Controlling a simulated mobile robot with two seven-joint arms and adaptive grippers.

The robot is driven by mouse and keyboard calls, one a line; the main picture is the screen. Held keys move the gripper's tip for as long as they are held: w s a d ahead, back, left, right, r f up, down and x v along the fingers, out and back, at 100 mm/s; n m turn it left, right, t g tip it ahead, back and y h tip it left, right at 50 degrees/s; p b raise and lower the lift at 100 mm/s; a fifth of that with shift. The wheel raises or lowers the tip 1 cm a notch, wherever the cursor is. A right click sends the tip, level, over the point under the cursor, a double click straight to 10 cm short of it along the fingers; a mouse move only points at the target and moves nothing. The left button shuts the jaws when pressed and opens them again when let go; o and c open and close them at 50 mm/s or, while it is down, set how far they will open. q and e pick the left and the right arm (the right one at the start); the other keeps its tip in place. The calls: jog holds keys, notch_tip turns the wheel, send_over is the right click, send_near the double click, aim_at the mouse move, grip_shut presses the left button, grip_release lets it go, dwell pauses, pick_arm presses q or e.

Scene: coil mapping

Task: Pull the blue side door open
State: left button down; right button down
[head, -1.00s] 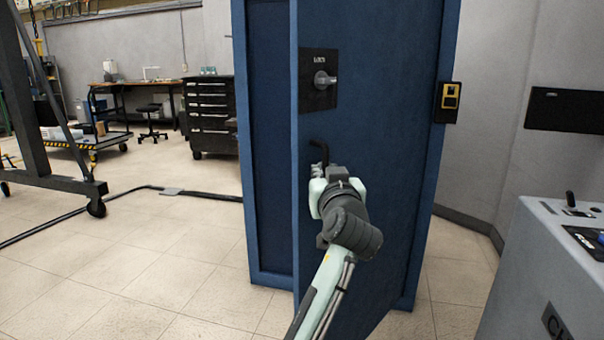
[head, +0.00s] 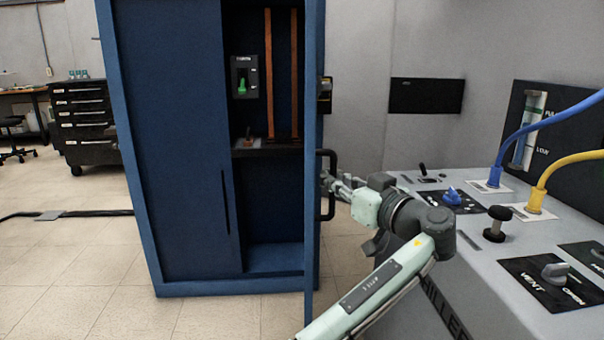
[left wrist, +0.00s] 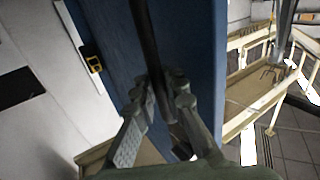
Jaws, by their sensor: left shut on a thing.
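The blue side door (head: 313,240) stands swung wide open and shows almost edge-on at the right side of the blue cabinet (head: 170,130) in the head view. Its black bar handle (head: 332,205) sticks out to the right of the door. My left gripper (head: 328,180) is shut on this handle at about its mid-height. In the left wrist view both fingers (left wrist: 163,95) lie around the dark handle bar (left wrist: 146,30), close to the blue door face (left wrist: 105,45). My right gripper is not in view.
The cabinet's inside shows a panel with a green switch (head: 242,78), orange vertical strips (head: 268,60) and a shelf (head: 265,148). A grey console (head: 470,235) with knobs and blue and yellow hoses stands close at the right.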

pick_arm(q)
jog(key=shift+s+d+f, duration=0.1)
jog(key=shift+d+f, duration=0.1)
jog(key=shift+d, duration=0.75)
jog(key=c, duration=1.9)
grip_release()
jog(key=shift+s+r, duration=0.1)
jog(key=shift+o, duration=0.2)
jog(key=v, duration=0.7)
jog(key=shift+s, duration=0.2)
jog(key=shift+d, duration=0.15)
